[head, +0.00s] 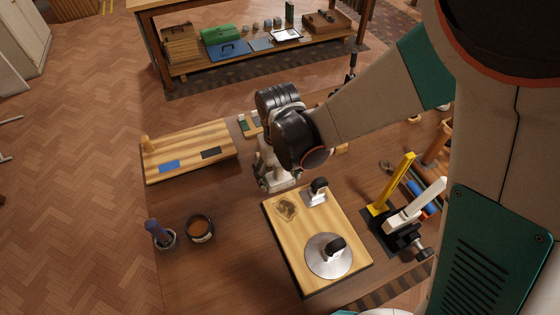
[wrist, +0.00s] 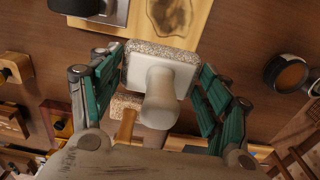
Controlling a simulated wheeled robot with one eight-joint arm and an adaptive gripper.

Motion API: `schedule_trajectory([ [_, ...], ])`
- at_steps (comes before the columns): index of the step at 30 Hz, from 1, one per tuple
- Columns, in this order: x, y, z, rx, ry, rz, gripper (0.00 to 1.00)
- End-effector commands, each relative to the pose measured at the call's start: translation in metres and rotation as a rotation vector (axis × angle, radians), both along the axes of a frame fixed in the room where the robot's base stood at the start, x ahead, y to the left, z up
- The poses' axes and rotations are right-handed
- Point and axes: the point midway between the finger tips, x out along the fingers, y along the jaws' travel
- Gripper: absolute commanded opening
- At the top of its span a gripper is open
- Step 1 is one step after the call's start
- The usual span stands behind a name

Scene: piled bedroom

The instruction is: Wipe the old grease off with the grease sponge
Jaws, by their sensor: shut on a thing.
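The grease patch (head: 287,207) is a brown stain on the upper left part of the light wooden board (head: 292,250); it also shows at the top of the wrist view (wrist: 178,15). My gripper (head: 273,185) is just above and left of the board's far left corner. In the wrist view its green fingers (wrist: 163,90) are shut on a pale-handled sponge (wrist: 158,60) with a speckled pad, taken as the grease sponge. The sponge is apart from the stain. In the head view my gripper mostly hides it.
A metal plate with a black knob (head: 316,192) and a round disc (head: 325,262) sit on the board. A cup of brown stuff (head: 200,228) and a brush pot (head: 165,238) stand left. A yellow-handled clamp (head: 392,185) stands right.

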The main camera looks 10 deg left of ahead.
Motion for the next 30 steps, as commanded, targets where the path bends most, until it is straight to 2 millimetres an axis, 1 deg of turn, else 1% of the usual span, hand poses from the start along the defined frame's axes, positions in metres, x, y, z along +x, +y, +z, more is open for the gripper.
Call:
schedule_trajectory([
  [1, 0.0, 0.0, -0.01, 0.0, 0.0, 0.0, 0.26],
  [6, 0.0, 0.0, -0.04, 0.0, 0.0, 0.0, 0.26],
  [9, -0.018, -0.011, -0.034, 0.0, 0.0, 0.0, 0.26],
  [15, -0.049, -0.03, -0.033, 0.0, 0.0, 0.0, 0.26],
  [21, -0.075, -0.046, -0.032, 0.0, 0.0, 0.001, 0.26],
  [25, -0.087, -0.052, -0.032, 0.0, 0.0, 0.002, 0.26],
  [30, -0.093, -0.056, -0.032, 0.0, 0.0, 0.003, 0.26],
])
